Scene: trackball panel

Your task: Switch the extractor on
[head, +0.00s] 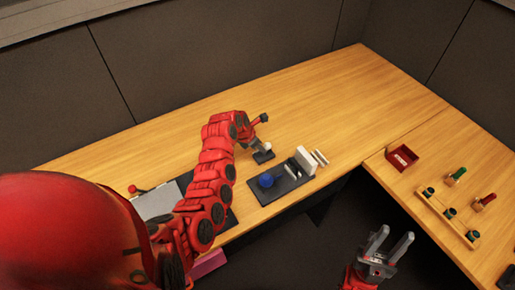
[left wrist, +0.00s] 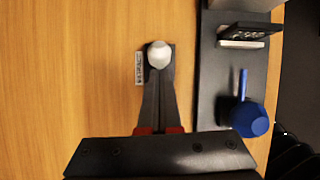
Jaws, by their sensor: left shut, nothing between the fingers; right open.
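A small switch with a pale round knob (head: 266,146) stands on a dark base (head: 263,156) on the wooden desk, left of the trackball panel. In the left wrist view the knob (left wrist: 158,55) sits just beyond my left fingertips, with a small printed label (left wrist: 139,68) beside it, too small to read. My left gripper (left wrist: 159,85) is shut and empty, above or close to the switch; I cannot tell whether it touches. In the head view my left wrist hides part of this area. My right gripper (head: 388,246) is open and empty, low in front of the desk.
A dark panel (head: 284,187) with a blue ball (head: 266,180) and an upright white piece (head: 305,160) stands right of the switch. A red tray (head: 402,157) and a rack (head: 447,216) with coloured pegs are on the right desk. The back of the desk is clear.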

